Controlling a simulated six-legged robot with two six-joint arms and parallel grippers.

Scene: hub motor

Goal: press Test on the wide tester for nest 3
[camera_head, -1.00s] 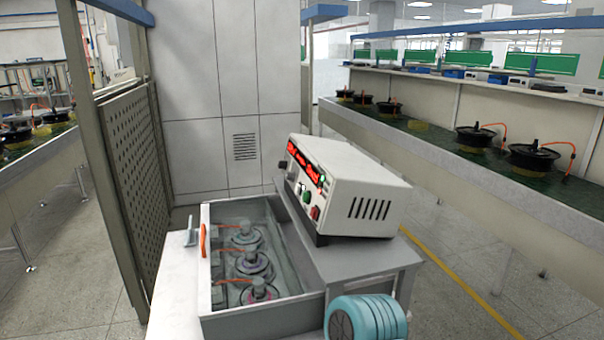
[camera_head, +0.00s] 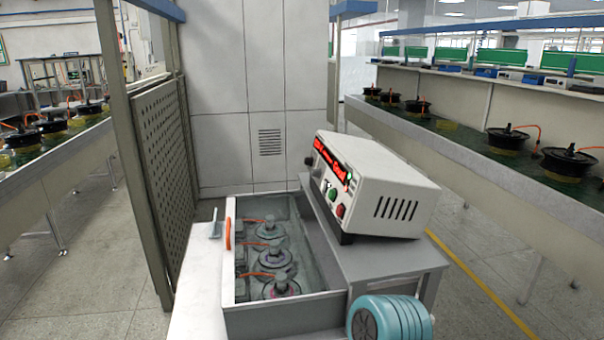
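The wide tester (camera_head: 385,185) is a white box with a red lit display on its dark front panel (camera_head: 330,178). It is tilted on a grey stand (camera_head: 395,258) behind and right of a grey tank (camera_head: 285,322). A green button (camera_head: 331,194) and a red button (camera_head: 340,210) show low on the panel; their labels are too small to read. Three hub motors sit in nests in a row in the tank: far (camera_head: 270,230), middle (camera_head: 275,257) and near (camera_head: 281,288). Orange cables run from them to the left. Neither gripper is in view.
A teal and grey rounded object (camera_head: 395,318) is at the bottom, right of the tank. A white bench top (camera_head: 195,295) lies left of the tank. A perforated panel (camera_head: 165,180) stands at left. Long benches with motors line both sides; the right aisle floor is clear.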

